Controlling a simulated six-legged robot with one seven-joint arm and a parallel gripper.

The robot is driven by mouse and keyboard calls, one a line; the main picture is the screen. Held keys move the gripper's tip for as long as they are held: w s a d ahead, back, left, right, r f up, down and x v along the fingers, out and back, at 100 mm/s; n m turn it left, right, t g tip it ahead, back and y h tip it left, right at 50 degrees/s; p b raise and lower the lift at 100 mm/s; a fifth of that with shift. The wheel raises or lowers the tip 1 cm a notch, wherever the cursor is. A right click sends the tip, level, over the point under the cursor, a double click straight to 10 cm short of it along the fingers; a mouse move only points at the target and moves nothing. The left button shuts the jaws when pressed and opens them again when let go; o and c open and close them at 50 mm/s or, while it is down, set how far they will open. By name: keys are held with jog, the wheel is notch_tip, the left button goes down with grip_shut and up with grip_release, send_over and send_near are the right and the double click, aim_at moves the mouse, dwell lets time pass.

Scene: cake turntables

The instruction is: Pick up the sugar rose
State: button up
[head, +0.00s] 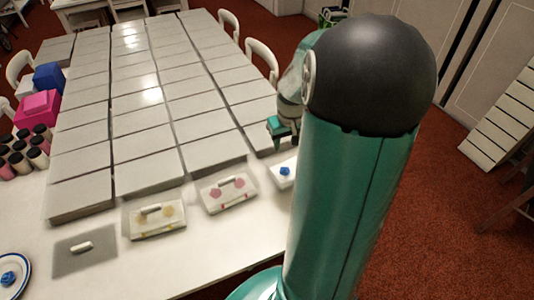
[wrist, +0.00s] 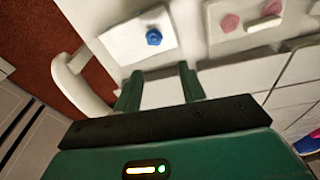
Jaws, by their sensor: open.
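A blue sugar rose (head: 285,171) lies on a small white board (head: 276,182) near the table's front edge, partly beside my arm in the head view. In the wrist view the blue rose (wrist: 153,37) sits beyond my fingertips, roughly in line with the gap between them, on its white board (wrist: 126,48). My gripper (head: 283,130) is open and empty, apart from the rose; its two green fingers (wrist: 158,85) show in the wrist view. A second blue rose (head: 8,279) lies on a blue-rimmed plate (head: 20,260) at the front left.
Boards with pink flowers (head: 228,203) and yellow flowers (head: 153,232), each with a white bar, stand to the left. A grey mat (head: 70,262) holds another white bar. Flat grey slabs (head: 150,110) cover most of the table. Dark-topped jars (head: 38,158) stand left.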

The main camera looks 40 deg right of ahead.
notch_tip(320, 180, down, 2)
jog(key=d, duration=0.2)
send_over(285, 169)
jog(key=f, duration=0.7)
jog(key=shift+s+a+f, duration=0.1)
jog(key=shift+s+f, duration=0.2)
jog(key=shift+f, duration=0.05)
jog(key=shift+w+f, duration=0.2)
jog(key=shift+f, duration=2.5)
jog(key=c, duration=0.7)
